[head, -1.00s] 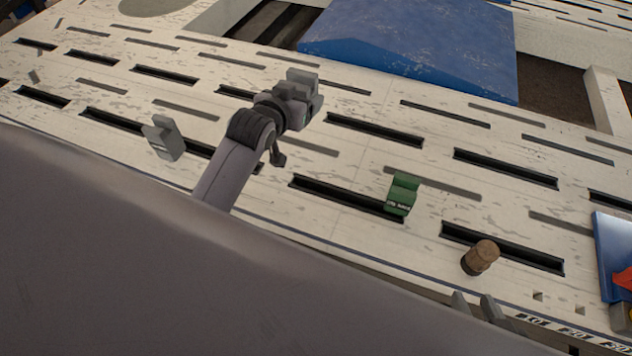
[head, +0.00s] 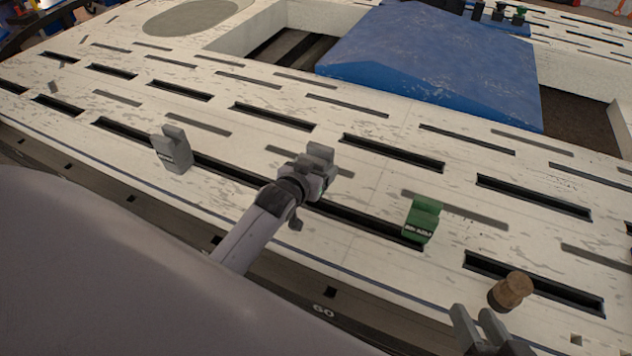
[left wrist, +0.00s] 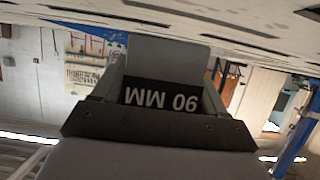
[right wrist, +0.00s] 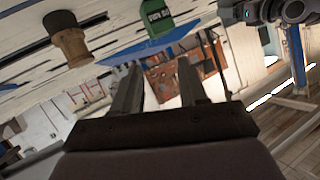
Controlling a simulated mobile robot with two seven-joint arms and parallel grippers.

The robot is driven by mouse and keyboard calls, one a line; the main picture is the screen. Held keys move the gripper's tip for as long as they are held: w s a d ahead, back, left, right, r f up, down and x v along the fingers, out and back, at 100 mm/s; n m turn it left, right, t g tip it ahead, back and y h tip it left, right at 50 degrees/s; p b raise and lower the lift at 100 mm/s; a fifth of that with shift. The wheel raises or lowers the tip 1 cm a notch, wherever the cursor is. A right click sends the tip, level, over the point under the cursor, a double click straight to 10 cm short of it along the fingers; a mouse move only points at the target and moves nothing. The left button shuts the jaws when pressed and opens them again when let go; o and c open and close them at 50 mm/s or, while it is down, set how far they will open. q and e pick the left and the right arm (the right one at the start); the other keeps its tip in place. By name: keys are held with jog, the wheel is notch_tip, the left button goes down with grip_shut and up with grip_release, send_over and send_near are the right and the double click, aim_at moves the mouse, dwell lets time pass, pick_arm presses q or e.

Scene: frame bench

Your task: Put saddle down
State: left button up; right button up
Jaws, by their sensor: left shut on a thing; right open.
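My left gripper (head: 318,172) is shut on a grey saddle (head: 319,155) above the bench, left of the green saddle. In the left wrist view the held saddle (left wrist: 165,55) fills the jaws, its dark label reading "90 MM" upside down. Whether it touches the bench I cannot tell. A second grey saddle (head: 174,152) stands by the near row of slots, further left. A green saddle (head: 422,220) stands by the same row; it also shows in the right wrist view (right wrist: 156,18). My right gripper (head: 478,318) is open and empty at the bench's near edge.
A brown wooden knob-like piece (head: 511,290) stands close to my right gripper, and in the right wrist view (right wrist: 70,40). The white slotted bench (head: 380,270) has a large blue block (head: 430,60) set in an opening behind. Bare board lies between the slots.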

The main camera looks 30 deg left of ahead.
pick_arm(q)
notch_tip(320, 180, down, 3)
jog(key=shift+r+b, duration=0.1)
jog(key=shift+b, duration=0.55)
jog(key=shift+f, duration=0.4)
jog(key=shift+r, duration=0.1)
pick_arm(e)
jog(key=shift+w+a+f+y, duration=0.15)
jog(key=shift+a+y, duration=0.35)
jog(key=shift+a, duration=0.25)
pick_arm(q)
jog(key=shift+f, duration=0.35)
